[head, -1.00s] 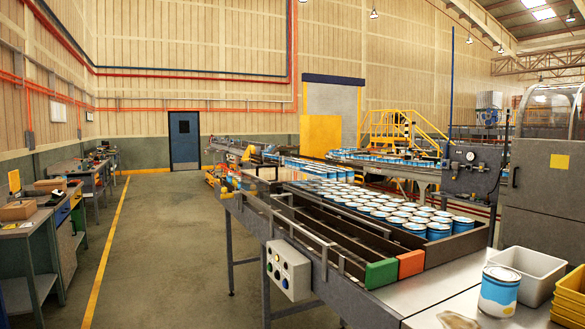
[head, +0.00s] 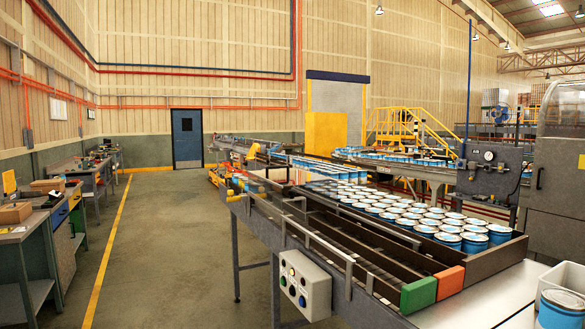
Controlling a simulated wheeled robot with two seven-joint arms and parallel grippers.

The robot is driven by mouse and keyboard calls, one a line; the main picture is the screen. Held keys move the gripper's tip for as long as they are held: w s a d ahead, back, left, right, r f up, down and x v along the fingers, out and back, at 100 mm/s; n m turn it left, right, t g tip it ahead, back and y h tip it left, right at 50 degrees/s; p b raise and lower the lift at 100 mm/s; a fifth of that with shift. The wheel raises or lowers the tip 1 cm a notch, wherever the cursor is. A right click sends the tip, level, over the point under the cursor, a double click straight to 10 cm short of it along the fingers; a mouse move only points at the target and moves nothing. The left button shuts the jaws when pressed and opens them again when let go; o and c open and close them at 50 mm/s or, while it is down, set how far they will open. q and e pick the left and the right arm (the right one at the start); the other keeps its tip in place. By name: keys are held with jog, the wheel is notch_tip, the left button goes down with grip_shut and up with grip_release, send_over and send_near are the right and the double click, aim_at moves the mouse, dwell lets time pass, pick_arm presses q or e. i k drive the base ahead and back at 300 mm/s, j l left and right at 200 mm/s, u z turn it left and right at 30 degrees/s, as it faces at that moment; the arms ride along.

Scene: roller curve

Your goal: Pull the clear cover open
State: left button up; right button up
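A small see-through panel with thin edges (head: 272,186) shows over the far left part of the conveyor line, beyond the dark lanes. It looks like the clear cover, but it is small and its edges are hard to make out. I cannot tell whether it is shut. Neither of my grippers is in the head view, and nothing of my arms shows near the panel.
The conveyor's dark lanes (head: 375,245) end at a green block (head: 418,294) and an orange block (head: 450,281). Many blue cans (head: 400,213) fill its right side. A control box (head: 304,284) juts out left. Open floor (head: 170,245) lies left of the conveyor.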

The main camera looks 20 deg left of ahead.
aim_at(269, 191)
jog(key=i+j+z, duration=0.1)
jog(key=i+j, duration=0.25)
jog(key=i+j+z, duration=0.1)
jog(key=i+j, duration=0.2)
jog(key=j, duration=0.2)
jog(key=i+j+z, duration=0.15)
jog(key=i+j, duration=0.15)
jog(key=j, duration=0.2)
jog(key=i+j, duration=0.25)
jog(key=j, duration=0.15)
jog(key=i+j, duration=0.2)
jog(key=j, duration=0.2)
jog(key=i+j, duration=0.25)
jog(key=j, duration=0.15)
jog(key=i+j, duration=0.2)
jog(key=j, duration=0.2)
jog(key=i+j, duration=0.25)
jog(key=j, duration=0.15)
